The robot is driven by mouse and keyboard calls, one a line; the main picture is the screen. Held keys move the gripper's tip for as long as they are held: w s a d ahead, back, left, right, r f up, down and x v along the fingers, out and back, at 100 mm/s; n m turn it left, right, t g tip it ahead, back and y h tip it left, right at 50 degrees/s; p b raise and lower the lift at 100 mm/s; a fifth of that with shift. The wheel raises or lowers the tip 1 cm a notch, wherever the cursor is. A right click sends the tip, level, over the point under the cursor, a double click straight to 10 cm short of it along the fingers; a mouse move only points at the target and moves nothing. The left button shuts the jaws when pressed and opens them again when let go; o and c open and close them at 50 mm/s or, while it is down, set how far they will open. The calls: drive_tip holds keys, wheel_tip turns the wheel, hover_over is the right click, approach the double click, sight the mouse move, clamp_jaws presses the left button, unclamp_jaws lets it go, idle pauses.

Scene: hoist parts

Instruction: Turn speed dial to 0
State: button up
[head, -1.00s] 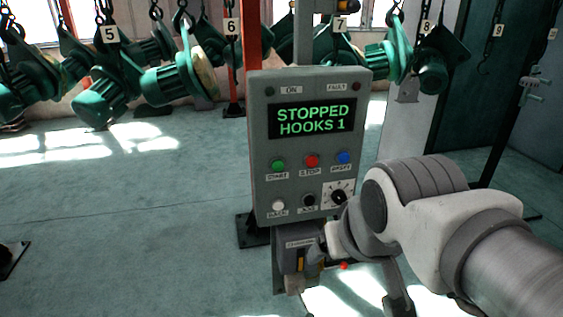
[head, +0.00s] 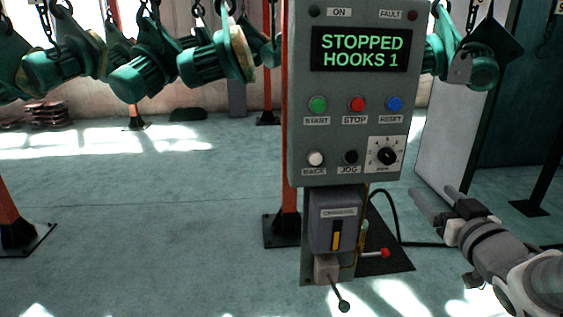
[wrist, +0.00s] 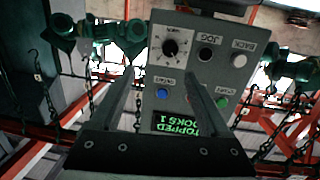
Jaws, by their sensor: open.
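The speed dial (head: 386,156) is a black knob on a white scale plate at the lower right of the grey control panel (head: 298,140). Its pointer setting is too small to read. In the wrist view the panel is upside down, with the dial (wrist: 170,47) ahead of the fingers, slightly above the gap between their tips. My gripper (head: 434,194) is open and empty, to the right of and below the dial in the head view. Its two fingers also show in the wrist view (wrist: 160,76), apart from the dial.
The jog button (head: 350,157) sits left of the dial and the blue reset button (head: 394,104) above it. A grey switch box (head: 336,222) and a red-tipped lever (head: 384,253) are below. Green motors (head: 145,75) hang behind.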

drive_tip(key=f+y, duration=0.1)
drive_tip(key=y, duration=0.1)
approach(389, 160)
drive_tip(key=shift+t, duration=0.4)
drive_tip(key=w, duration=0.8)
drive_tip(key=shift+w+a+f+b, duration=0.25)
drive_tip(key=shift+w+b, duration=0.05)
drive_tip(key=shift+w, duration=0.05)
clamp_jaws()
drive_tip(key=shift+f+n+b, duration=0.1)
drive_tip(key=shift+n+b, duration=0.2)
drive_tip(key=shift+n, duration=0.1)
